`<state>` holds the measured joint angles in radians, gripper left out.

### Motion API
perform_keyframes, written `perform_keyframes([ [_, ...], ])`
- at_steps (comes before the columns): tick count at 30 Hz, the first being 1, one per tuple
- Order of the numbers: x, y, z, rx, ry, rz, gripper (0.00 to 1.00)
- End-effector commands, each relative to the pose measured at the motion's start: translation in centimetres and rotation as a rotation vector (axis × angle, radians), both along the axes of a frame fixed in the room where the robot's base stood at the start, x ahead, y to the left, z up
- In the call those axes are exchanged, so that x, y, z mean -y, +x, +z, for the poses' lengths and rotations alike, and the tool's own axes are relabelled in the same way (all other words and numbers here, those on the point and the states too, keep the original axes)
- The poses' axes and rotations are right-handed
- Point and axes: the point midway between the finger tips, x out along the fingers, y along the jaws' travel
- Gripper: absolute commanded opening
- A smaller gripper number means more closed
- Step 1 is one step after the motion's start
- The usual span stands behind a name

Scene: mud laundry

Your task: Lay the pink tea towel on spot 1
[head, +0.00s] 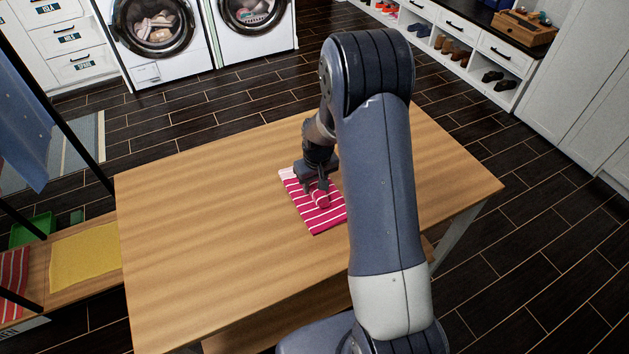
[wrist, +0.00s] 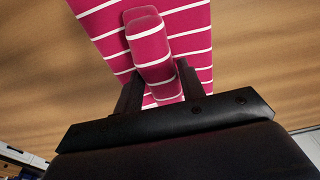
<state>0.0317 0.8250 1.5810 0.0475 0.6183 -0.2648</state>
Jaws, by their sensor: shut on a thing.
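The pink tea towel (head: 319,215) with white stripes is at the middle of the wooden table (head: 200,230), partly hidden by my arm. My gripper (head: 318,188) is over it and shut on a raised fold of the cloth. In the wrist view the pinched fold of the towel (wrist: 148,45) stands between the fingers of my gripper (wrist: 155,88), with the rest of the towel spread flat behind it. I cannot tell whether the towel touches the table. No marking for spot 1 can be made out.
The table top left of the towel is bare. A bench at the left holds a yellow cloth (head: 85,255) and a red striped cloth (head: 14,280). Two washing machines (head: 155,35) stand at the back, and a shoe shelf (head: 470,50) at the back right.

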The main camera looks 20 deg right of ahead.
Motion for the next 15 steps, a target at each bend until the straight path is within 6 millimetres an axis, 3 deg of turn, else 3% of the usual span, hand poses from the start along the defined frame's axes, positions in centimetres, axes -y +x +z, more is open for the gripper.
perform_keyframes([
  [8,0.0,0.04,-0.26,0.001,0.0,0.0,0.13],
  [9,0.0,0.04,-0.3,0.001,0.0,0.0,0.38],
  [15,0.0,0.03,-0.16,0.001,0.0,0.0,0.55],
])
